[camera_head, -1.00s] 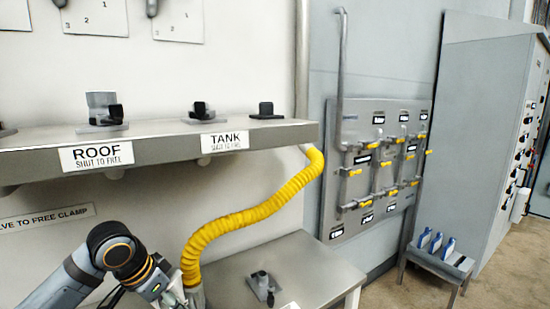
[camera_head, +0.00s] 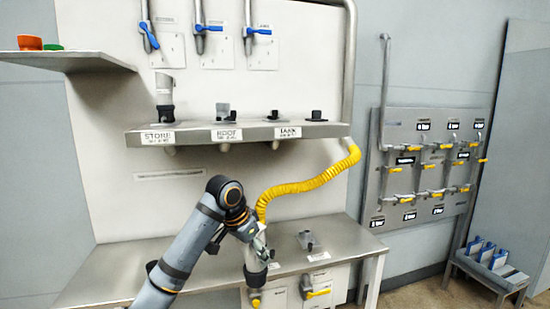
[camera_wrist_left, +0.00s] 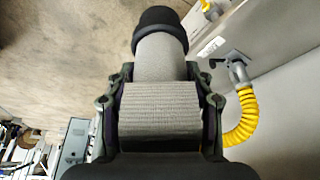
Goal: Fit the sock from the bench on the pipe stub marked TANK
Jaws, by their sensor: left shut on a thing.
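My left gripper (camera_wrist_left: 160,115) is shut on a grey, woven-looking sock (camera_wrist_left: 162,60) with a black end, which points away from the wrist camera. In the head view the left gripper (camera_head: 258,246) is in front of the bench (camera_head: 120,278), with the sock (camera_head: 257,266) hanging below it near the bench's front edge. The sign TANK (camera_head: 288,132) is on the shelf's front edge. Above it is a low stub with a black clamp (camera_head: 275,115), with no sock on it. My right gripper is not in view.
The shelf (camera_head: 200,129) also carries the signs STORE (camera_head: 158,137) and ROOF (camera_head: 226,134). A grey sleeve (camera_head: 165,90) stands at STORE. A yellow hose (camera_head: 312,183) runs from the wall pipe down past my gripper. A side shelf (camera_head: 70,59) is at upper left.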

